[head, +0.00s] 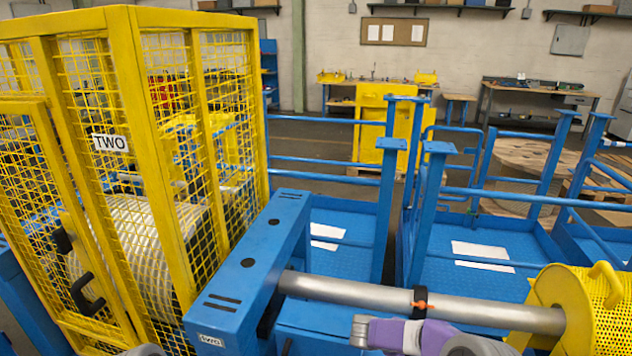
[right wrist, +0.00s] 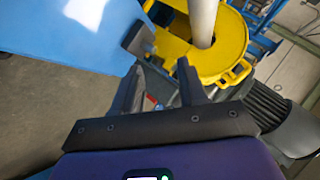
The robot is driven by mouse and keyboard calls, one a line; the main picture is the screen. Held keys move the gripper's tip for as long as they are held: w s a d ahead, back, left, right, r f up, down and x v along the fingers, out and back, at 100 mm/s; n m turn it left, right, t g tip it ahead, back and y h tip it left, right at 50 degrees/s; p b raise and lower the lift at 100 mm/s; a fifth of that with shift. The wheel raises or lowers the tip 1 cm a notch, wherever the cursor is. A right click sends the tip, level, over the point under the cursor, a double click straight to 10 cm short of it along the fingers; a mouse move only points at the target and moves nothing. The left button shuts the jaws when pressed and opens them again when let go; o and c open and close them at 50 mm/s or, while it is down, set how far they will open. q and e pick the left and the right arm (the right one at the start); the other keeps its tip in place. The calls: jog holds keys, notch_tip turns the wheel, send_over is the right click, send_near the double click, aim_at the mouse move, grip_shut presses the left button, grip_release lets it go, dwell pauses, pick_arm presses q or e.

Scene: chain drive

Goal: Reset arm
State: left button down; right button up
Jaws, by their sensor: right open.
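My right arm's purple wrist shows at the bottom centre of the head view, just in front of the steel shaft (head: 350,291). In the right wrist view my right gripper (right wrist: 162,58) is open, its two dark fingers apart with nothing seen between them. The shaft (right wrist: 203,20) and the round yellow guard (right wrist: 222,55) lie beyond the fingers. A blue surface (right wrist: 75,30) is at the upper left of that view. My left gripper is not seen; only a grey piece shows at the bottom left edge of the head view.
A yellow mesh cage (head: 135,120) marked TWO stands at left, beside a blue housing (head: 250,265). The shaft runs right from it through a black collar with an orange tab (head: 420,303) to a yellow perforated guard (head: 590,305). Blue railings (head: 330,160) and platforms stand behind.

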jog(key=s+a+f+n+t+y, duration=0.1)
jog(key=a+f+n+y, duration=0.1)
jog(key=f+n, duration=0.2)
jog(key=s+a+f+n+t+y, duration=0.1)
jog(key=a+f+n+t+y, duration=0.1)
jog(key=f+n, duration=0.2)
jog(key=s+a+f+n+t+y, duration=0.1)
jog(key=s+a+f+n+y, duration=0.1)
jog(key=f+n, duration=0.3)
jog(key=shift+a+f+y, duration=0.5)
jog(key=shift+a+f, duration=0.05)
jog(key=shift+f, duration=0.2)
jog(key=s+a+f+n+g+y, duration=0.2)
jog(key=s+a+n, duration=0.1)
jog(key=s, duration=0.5)
jog(key=s+a+f+n+g+y, duration=0.2)
jog(key=s+a+n+y, duration=0.1)
jog(key=s, duration=0.5)
jog(key=s+a+f+n+g+y, duration=0.2)
jog(key=s+a+f+n, duration=0.1)
jog(key=s, duration=0.6)
jog(key=shift+a+n+g+y, duration=0.3)
jog(key=shift+a+n, duration=0.4)
jog(key=shift+n, duration=0.1)
jog(key=shift+s, duration=0.1)
